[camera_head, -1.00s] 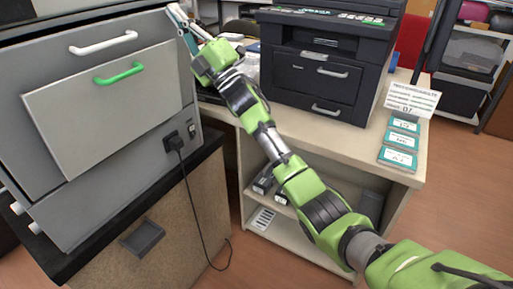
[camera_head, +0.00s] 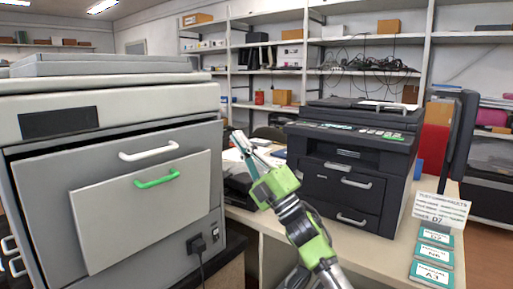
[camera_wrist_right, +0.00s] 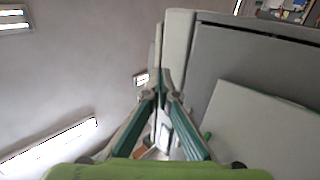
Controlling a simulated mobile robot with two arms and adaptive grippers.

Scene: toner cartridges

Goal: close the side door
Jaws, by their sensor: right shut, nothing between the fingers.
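The big grey machine (camera_head: 110,105) stands at the left in the head view. A flat light-grey panel with a green handle (camera_head: 157,179), which looks like the side door (camera_head: 140,212), sits slanted over its face and seems to stand out from it. The panel's edge also shows at the right in the wrist view (camera_wrist_right: 262,125). My right gripper (camera_head: 240,140) is shut and empty, just right of the grey machine in the head view. Its fingers (camera_wrist_right: 163,82) meet beside the machine's corner in the wrist view. Contact cannot be told. My left gripper is not in view.
A white handle (camera_head: 163,149) sits above the panel. A plug (camera_head: 197,244) with a cord is low on the machine. A black printer (camera_head: 352,170) stands on a desk right of my arm, with a sign (camera_head: 440,209) and teal boxes (camera_head: 432,274). Shelves line the back.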

